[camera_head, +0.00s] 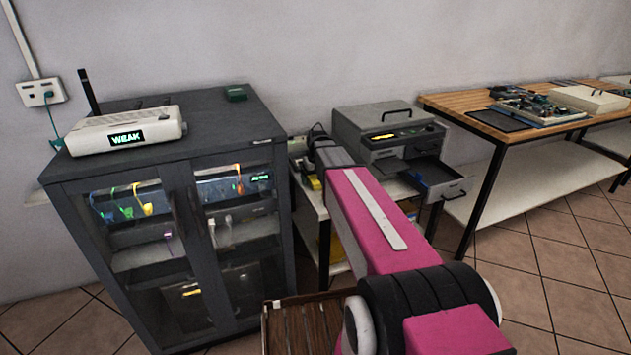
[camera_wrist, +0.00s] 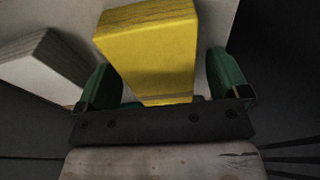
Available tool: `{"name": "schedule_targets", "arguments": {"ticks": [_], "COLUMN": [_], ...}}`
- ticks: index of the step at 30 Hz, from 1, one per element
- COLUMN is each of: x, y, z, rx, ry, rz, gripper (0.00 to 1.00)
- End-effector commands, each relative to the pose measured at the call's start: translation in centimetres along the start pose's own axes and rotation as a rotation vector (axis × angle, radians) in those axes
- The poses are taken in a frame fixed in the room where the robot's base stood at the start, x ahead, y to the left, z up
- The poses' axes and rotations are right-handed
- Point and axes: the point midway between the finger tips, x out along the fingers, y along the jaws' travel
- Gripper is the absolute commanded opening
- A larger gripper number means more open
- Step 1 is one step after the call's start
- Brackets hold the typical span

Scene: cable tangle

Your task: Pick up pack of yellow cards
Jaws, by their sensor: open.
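The pack of yellow cards (camera_wrist: 150,42) shows large in the wrist view, lying on a pale surface (camera_wrist: 212,22). My gripper (camera_wrist: 163,68) is open, with one green finger on each side of the near part of the pack. The right finger looks close to the pack, but I cannot tell whether it touches. In the head view a small yellow patch (camera_head: 314,183) shows beside the end of my arm, probably the same pack. My gripper's fingers are hidden there behind my pink arm.
A white-grey block (camera_wrist: 38,68) lies left of the yellow pack. A dark cabinet (camera_head: 270,190) with a router (camera_head: 125,130) on top stands left of my arm. A grey machine (camera_head: 385,125) with an open drawer (camera_head: 440,180) stands right. A wooden-topped table (camera_head: 455,103) is farther right.

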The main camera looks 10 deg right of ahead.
Motion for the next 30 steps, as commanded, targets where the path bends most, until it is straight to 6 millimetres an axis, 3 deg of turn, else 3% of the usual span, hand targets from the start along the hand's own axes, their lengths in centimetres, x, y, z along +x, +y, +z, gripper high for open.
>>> {"name": "schedule_targets", "arguments": {"ticks": [1, 2, 6, 7, 19, 30], "x": [0.0, 0.0, 0.0, 0.0, -0.8, -6.6], "y": [0.0, 0.0, 0.0, 0.0, 0.0, 0.0], "z": [0.0, 0.0, 0.0, 0.0, -0.1, -1.0], "rx": [0.0, 0.0, 0.0, 0.0, 0.0, 0.0], "ry": [0.0, 0.0, 0.0, 0.0, 0.001, 0.003], "rz": [0.0, 0.0, 0.0, 0.0, 0.0, 0.0], "gripper": [0.94, 0.87, 0.42, 0.37, 0.37, 0.37]}}
